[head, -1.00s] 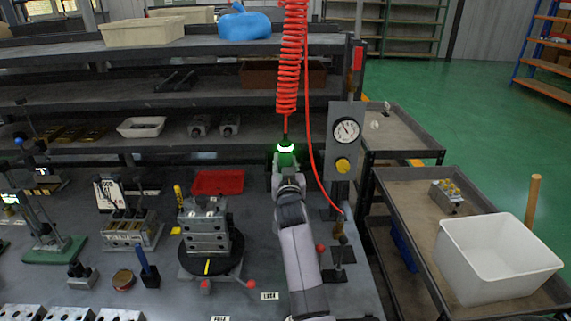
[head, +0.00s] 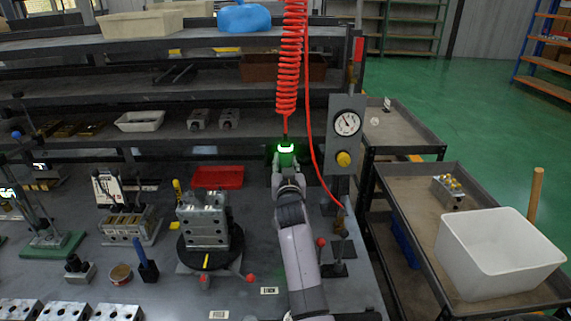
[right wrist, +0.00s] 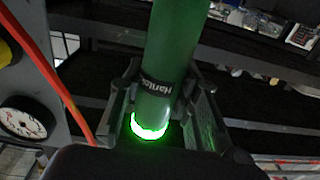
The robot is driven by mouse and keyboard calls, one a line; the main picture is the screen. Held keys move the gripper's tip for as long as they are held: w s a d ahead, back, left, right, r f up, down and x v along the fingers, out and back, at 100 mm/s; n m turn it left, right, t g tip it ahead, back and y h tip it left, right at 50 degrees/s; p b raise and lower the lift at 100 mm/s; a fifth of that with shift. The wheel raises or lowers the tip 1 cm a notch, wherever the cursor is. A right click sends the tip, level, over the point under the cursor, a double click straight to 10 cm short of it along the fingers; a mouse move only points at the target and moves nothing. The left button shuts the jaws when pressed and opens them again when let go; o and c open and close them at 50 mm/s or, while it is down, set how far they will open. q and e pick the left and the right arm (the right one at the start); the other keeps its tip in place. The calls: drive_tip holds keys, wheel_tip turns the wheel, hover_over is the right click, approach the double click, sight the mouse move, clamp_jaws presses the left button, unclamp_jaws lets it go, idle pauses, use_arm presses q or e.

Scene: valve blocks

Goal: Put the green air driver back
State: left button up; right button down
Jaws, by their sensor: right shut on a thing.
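The green air driver (head: 286,158) hangs upright below a red coiled hose (head: 288,60) in the head view, with a bright green lit ring near its top. My right gripper (head: 285,172) is shut around the driver. In the right wrist view the green body of the driver (right wrist: 172,60) stands between the two fingers of my right gripper (right wrist: 165,105), and its glowing ring shows close to the palm. The driver's lower tip is hidden. My left gripper is not in view.
A panel with a gauge (head: 347,123) and yellow knob stands right of the driver. A valve block (head: 205,222) sits on a round turntable on the bench. A red tray (head: 217,177) lies behind it. A white bin (head: 495,255) stands on the right cart.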

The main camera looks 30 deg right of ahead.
sight(286, 153)
drive_tip(key=shift+f+b, duration=2.3)
drive_tip(key=shift+f, duration=0.4)
drive_tip(key=c, duration=1.3)
unclamp_jaws()
drive_tip(key=shift+s, duration=0.1)
drive_tip(key=shift+o, duration=0.9)
drive_tip(key=shift+f, duration=0.1)
drive_tip(key=shift+f, duration=0.15)
wheel_tip(286, 153, up, 10)
drive_tip(key=shift+r, duration=0.15)
